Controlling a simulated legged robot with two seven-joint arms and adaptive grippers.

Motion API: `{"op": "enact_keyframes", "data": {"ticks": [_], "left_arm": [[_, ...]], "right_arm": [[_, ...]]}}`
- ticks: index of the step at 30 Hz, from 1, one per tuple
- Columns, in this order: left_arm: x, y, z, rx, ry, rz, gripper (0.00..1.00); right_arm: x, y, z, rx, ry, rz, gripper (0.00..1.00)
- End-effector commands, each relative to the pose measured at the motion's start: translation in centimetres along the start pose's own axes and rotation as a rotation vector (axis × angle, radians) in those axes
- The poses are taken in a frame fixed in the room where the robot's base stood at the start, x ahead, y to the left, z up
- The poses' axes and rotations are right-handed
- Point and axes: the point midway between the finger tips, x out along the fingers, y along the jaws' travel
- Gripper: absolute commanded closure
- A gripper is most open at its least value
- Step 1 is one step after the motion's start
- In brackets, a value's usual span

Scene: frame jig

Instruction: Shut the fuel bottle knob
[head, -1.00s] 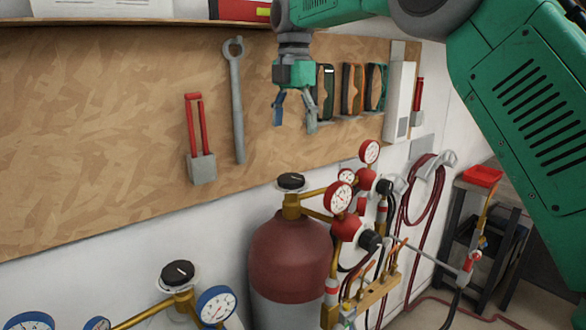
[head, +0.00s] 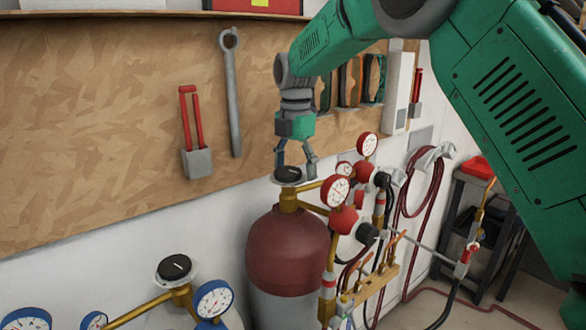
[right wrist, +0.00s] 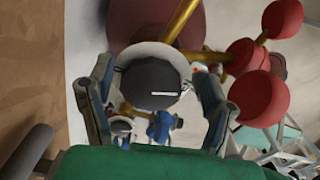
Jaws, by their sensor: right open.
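The red fuel bottle (head: 287,250) stands against the wall, with a black knob (head: 288,174) on top of its brass valve. My right gripper (head: 296,173) is open and points down at this knob, its fingertips at about the knob's height. In the right wrist view the knob (right wrist: 153,88) lies between the two spread fingers (right wrist: 155,90), with a white mark on its face. Gaps show between knob and fingers; I cannot tell if either touches. A second black knob (head: 175,268) tops another bottle's brass valve at lower left. My left gripper is not in view.
Red-backed gauges and regulators (head: 346,221) stand close to the right of the bottle valve. Blue gauges (head: 215,301) sit at lower left. A red hose (head: 408,195) hangs at right.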

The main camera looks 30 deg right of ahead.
Motion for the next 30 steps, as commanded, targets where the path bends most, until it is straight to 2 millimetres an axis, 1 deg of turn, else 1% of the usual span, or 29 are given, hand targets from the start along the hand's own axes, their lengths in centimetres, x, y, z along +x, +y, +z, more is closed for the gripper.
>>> {"op": "enact_keyframes", "data": {"ticks": [6,10,11,12,15,19,24,30], "left_arm": [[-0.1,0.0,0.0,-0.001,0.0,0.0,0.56],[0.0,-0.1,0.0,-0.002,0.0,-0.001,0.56],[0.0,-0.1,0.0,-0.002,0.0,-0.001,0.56],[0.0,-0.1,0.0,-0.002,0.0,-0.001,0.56],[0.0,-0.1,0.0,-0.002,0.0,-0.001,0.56],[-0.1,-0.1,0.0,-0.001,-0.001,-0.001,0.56],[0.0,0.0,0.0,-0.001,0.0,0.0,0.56],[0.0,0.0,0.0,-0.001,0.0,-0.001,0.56]], "right_arm": [[0.3,0.5,-1.0,-0.002,-0.009,-0.003,0.27],[0.3,0.4,-0.9,-0.002,-0.008,-0.002,0.27],[0.3,0.4,-0.8,-0.002,-0.007,-0.002,0.34],[0.4,0.3,-0.6,-0.002,-0.005,-0.001,0.48],[0.5,0.2,-0.1,-0.002,-0.001,0.002,0.79],[0.6,0.2,0.4,-0.001,0.001,0.005,0.79],[0.7,0.3,0.9,0.001,-0.004,0.005,0.76],[0.7,0.3,0.8,0.001,-0.005,0.003,0.77]]}}
